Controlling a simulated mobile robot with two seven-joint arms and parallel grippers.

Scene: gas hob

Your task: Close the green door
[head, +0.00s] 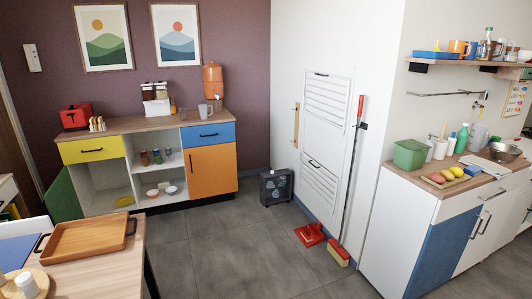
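The green door (62,196) is at the left end of the low wooden-topped cabinet (145,124) by the purple wall. It stands swung open, out to the left, under the yellow drawer (92,149). The compartment behind it is open, showing white inner walls and a yellow item (125,201) on its floor. The door's lower part is partly hidden by the near table. No handle is visible on the side of the door I see. Neither of my grippers is in view.
A near table (95,269) with a wooden tray (87,240) stands at the front left, between me and the green door. An orange door (213,171) is shut at the cabinet's right. The grey middle floor (225,245) is clear.

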